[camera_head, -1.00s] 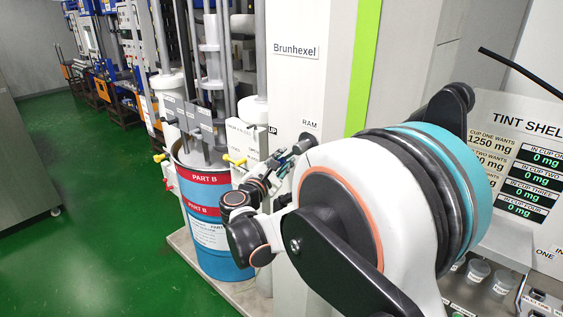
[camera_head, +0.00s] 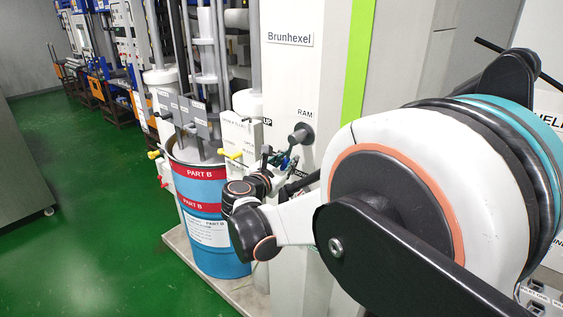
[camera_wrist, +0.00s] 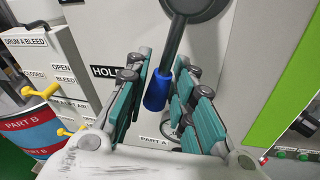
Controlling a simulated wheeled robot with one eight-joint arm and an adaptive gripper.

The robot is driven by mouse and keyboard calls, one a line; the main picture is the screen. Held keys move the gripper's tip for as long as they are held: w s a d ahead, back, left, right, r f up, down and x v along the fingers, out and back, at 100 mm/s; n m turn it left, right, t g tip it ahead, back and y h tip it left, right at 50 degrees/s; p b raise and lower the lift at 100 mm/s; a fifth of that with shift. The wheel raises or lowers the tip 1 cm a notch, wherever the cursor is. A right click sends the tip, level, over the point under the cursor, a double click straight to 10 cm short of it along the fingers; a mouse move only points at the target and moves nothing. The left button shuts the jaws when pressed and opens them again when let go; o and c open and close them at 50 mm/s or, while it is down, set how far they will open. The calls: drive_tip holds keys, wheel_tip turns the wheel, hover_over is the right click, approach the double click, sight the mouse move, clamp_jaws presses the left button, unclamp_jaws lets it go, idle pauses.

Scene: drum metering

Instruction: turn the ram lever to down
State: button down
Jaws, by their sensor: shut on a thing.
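The ram lever has a round grey hub (camera_head: 301,134) below the RAM label on the white Brunhexel cabinet. In the wrist view its grey shaft (camera_wrist: 175,42) runs down and slightly left from the hub to a blue grip (camera_wrist: 158,88). My gripper (camera_wrist: 163,66) is shut on the blue grip, with a green-padded finger on each side of it. In the head view my gripper (camera_head: 284,161) is at the cabinet front, just below and left of the hub.
A blue PART B drum (camera_head: 212,225) with a red band stands left of my gripper. Yellow-handled valves (camera_head: 231,154) stick out between drum and cabinet. A bright green strip (camera_head: 357,65) runs up the cabinet. Green floor on the left is clear.

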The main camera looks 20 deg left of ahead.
drive_tip(key=shift+s+d+f+n+g+b, duration=0.15)
drive_tip(key=shift+s+d+n+g, duration=0.1)
drive_tip(key=shift+d+n, duration=0.4)
drive_tip(key=shift+s+d+f+n+g+b, duration=0.15)
drive_tip(key=shift+s+d+n, duration=0.1)
drive_tip(key=shift+d+n, duration=0.4)
drive_tip(key=shift+a+r, duration=0.1)
drive_tip(key=shift+a, duration=0.05)
drive_tip(key=c, duration=1.3)
unclamp_jaws()
drive_tip(key=shift+c, duration=0.2)
drive_tip(key=v, duration=1.2)
drive_tip(key=shift+a+h, duration=0.2)
drive_tip(key=shift+h, duration=0.1)
